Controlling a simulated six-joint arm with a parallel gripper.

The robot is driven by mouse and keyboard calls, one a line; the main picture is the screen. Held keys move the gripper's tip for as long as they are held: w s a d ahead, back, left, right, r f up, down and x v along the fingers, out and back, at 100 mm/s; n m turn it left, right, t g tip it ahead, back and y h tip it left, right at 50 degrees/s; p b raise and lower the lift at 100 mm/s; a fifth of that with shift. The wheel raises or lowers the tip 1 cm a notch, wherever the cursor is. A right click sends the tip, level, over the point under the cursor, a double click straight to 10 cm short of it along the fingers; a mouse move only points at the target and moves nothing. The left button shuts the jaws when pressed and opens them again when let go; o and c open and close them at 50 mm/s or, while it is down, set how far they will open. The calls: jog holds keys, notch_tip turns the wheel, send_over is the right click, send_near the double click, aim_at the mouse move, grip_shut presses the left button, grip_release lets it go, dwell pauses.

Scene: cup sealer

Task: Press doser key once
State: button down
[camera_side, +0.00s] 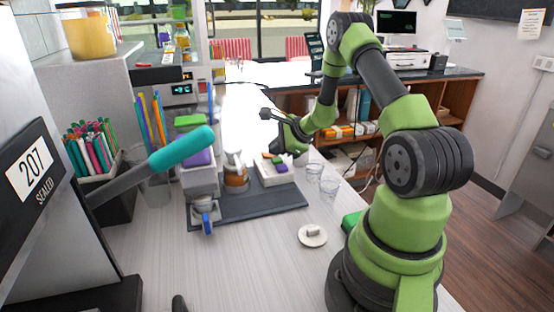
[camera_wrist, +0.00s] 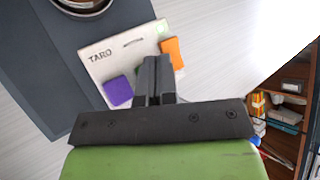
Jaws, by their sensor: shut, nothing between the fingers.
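A machine with a small lit green readout (camera_side: 181,90) stands at the back left and may be the doser. Its key is too small to make out.
A sealer with a teal-gripped lever (camera_side: 182,148) and a 207 SEALED panel (camera_side: 32,175) stands at the left. A dark mat (camera_side: 250,206), clear cups (camera_side: 329,188) and a white saucer (camera_side: 313,236) lie on the counter. The front counter is mostly clear.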

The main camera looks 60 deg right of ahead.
aim_at(277, 160)
jog(key=shift+f, duration=0.25)
jog(key=shift+f, duration=0.45)
dwell(0.6)
jog(key=shift+r, duration=0.9)
jog(key=shift+r, duration=2.5)
dwell(1.0)
